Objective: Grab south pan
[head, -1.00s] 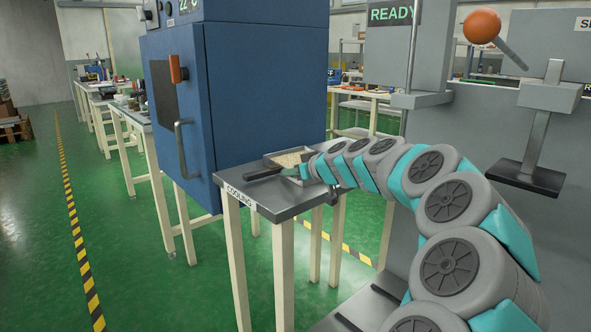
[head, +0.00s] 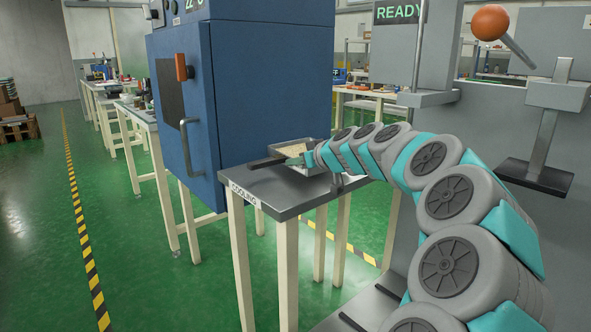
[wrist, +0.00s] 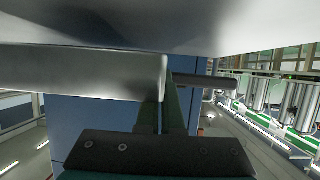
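A grey metal pan (head: 318,142) with pale grainy contents is at the far side of the small table labelled COOLING (head: 290,198). I cannot tell from its label which pan it is. A dark bar (head: 262,163) shows at its left. My gripper (head: 303,160) is at the pan's near side, overlapping its edge in the head view. In the wrist view, a smooth grey metal surface (wrist: 80,75) fills the left, very close, and a dark bar (wrist: 205,80) shows right of the middle. The fingertips are not clear enough to show a grip.
A blue oven (head: 245,85) with a door handle stands left of and behind the table. A grey machine with a READY display (head: 397,13) and an orange-knobbed lever (head: 490,22) stands on the right. Green floor (head: 130,270) is open at the left.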

